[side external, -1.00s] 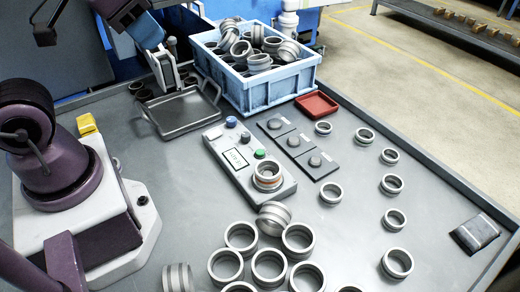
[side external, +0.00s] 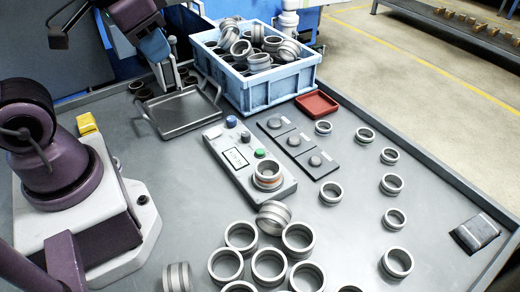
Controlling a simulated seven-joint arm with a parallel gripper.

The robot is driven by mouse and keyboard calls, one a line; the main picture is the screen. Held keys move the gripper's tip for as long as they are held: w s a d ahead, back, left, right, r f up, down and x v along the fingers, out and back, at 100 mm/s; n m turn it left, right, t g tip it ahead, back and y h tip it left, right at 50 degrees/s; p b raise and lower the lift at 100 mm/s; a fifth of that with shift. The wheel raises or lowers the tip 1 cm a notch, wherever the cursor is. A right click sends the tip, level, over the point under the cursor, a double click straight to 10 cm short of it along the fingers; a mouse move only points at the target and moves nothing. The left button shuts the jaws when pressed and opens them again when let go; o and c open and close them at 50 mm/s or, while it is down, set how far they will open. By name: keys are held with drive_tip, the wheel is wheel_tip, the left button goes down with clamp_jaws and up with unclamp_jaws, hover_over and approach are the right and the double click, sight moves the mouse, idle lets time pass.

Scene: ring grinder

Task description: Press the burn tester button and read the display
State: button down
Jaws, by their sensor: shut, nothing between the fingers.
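The burn tester (side external: 275,195) is a long grey box lying slantwise in the middle of the table. It has a blue knob or button (side external: 231,121) at its far end, a green button (side external: 260,153), and a small pale display (side external: 236,159) with a dark frame. The display's marks are too small to read. A steel ring with an orange-brown tint (side external: 267,172) sits at its near end. My gripper (side external: 167,86) is at the upper left, above the far edge of the grey tray, well apart from the tester. It is shut and empty; its tips are small and partly unclear.
A grey tray (side external: 188,126) lies near my gripper. A blue crate (side external: 285,88) full of rings stands behind the tester. A red tray (side external: 317,103), dark plates with round knobs (side external: 294,142), and several loose rings (side external: 241,236) surround it.

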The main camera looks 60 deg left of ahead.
drive_tip(key=w+a+f+n+g+y, duration=0.1)
drive_tip(key=w+a+f+g, duration=0.15)
drive_tip(key=w+f, duration=0.55)
drive_tip(key=n+t+h, duration=0.4)
drive_tip(key=t, duration=0.3)
hover_over(258, 150)
wheel_tip(258, 150, down, 9)
drive_tip(key=shift+w, duration=0.1)
drive_tip(key=shift+f, duration=4.4)
drive_tip(key=shift+f, duration=0.15)
drive_tip(key=shift+f, duration=0.25)
